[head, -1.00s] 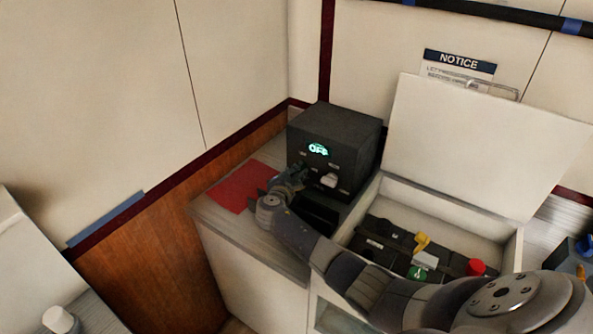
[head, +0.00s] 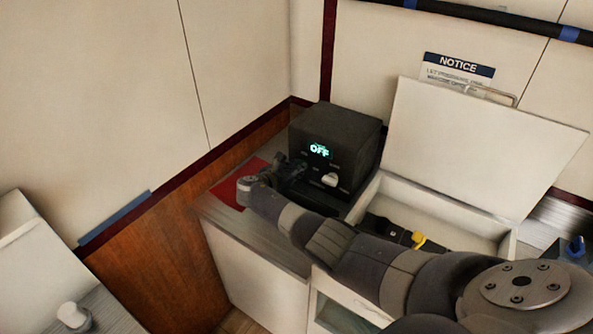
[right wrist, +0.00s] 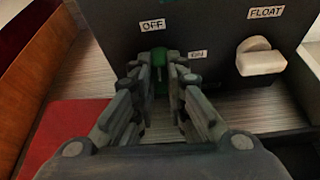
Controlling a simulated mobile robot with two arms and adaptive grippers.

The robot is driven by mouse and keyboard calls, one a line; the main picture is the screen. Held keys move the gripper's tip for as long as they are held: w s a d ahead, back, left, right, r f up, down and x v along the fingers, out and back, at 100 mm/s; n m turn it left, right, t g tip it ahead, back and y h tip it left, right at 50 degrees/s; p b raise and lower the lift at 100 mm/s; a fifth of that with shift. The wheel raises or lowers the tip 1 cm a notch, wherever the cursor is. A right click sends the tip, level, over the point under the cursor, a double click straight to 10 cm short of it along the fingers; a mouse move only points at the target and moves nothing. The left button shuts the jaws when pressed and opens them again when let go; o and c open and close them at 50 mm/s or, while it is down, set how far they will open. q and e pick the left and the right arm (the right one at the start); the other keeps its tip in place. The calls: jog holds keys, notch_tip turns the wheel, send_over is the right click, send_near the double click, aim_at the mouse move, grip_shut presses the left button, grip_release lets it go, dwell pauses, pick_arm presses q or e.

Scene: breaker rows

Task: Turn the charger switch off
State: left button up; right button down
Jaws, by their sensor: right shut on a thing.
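My right gripper (right wrist: 160,76) is shut on the green switch, one fingertip on each side. In the head view the gripper (head: 297,170) is at the panel's lower left, and the switch is hidden. My left gripper is not in view.
A white knob (right wrist: 260,58) labelled FLOAT is to the right on the same panel. A red mat (head: 226,190) lies left of the charger. An open box with a raised white lid (head: 470,150) stands to the right, partly behind my arm. A wooden wall panel is at left.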

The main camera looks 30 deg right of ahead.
jog(key=shift+n+g, duration=0.3)
jog(key=shift+n, duration=0.1)
dwell(0.3)
jog(key=c, duration=1.6)
grip_release()
jog(key=shift+a, duration=0.1)
jog(key=v, duration=1.2)
jog(key=shift+f, duration=0.1)
